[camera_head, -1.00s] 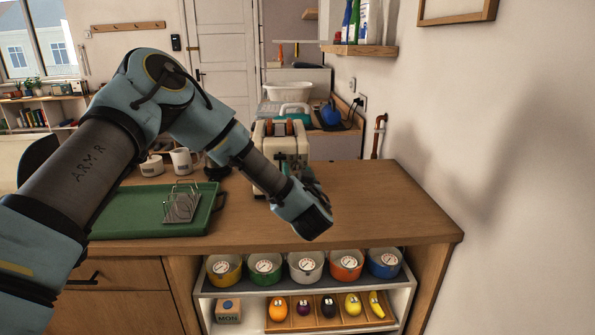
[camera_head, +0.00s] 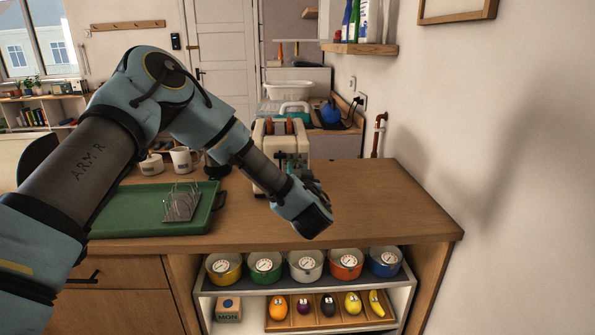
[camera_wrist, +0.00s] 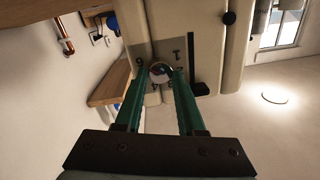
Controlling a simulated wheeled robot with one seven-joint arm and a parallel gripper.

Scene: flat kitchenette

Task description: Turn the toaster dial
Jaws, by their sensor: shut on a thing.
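The cream toaster (camera_head: 268,180) stands on the wooden counter, partly hidden behind my arm in the head view. Its side fills the upper middle of the wrist view (camera_wrist: 222,45). The round toaster dial (camera_wrist: 159,73) sits on that side, with dark marks around it. My gripper (camera_wrist: 160,76) has its two green fingers closed on the dial, one on each side.
A green tray (camera_head: 150,226) with a wire toast rack (camera_head: 180,204) lies left of the toaster. White mugs (camera_head: 184,160) stand behind it. The counter (camera_head: 390,205) is clear to the right, up to the wall. Below, a shelf holds several coloured pots (camera_head: 305,266).

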